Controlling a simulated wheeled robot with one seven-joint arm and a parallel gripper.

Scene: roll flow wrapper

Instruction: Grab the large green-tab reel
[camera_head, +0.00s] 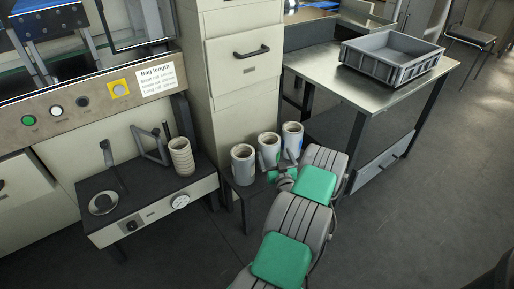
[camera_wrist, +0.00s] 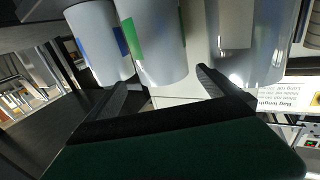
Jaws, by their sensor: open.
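The green-tab reel (camera_wrist: 155,50) is a pale grey-white cylinder with a green strip on its side, the middle one of three in the wrist view. In the head view the middle reel (camera_head: 268,143) stands upright on a small dark stand, its lower part partly hidden by my gripper (camera_head: 275,163). In the wrist view my gripper (camera_wrist: 163,82) is open, its two dark fingers spread wide. The green-tab reel shows between and beyond the fingertips. I cannot tell whether they touch it.
A blue-tab reel (camera_wrist: 98,45) and another reel (camera_wrist: 250,45) stand close on either side. A spindle unit with a ribbed roll (camera_head: 181,157) is at left, a cabinet (camera_head: 243,60) behind. A metal table (camera_head: 345,80) with a grey crate (camera_head: 390,70) is at right.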

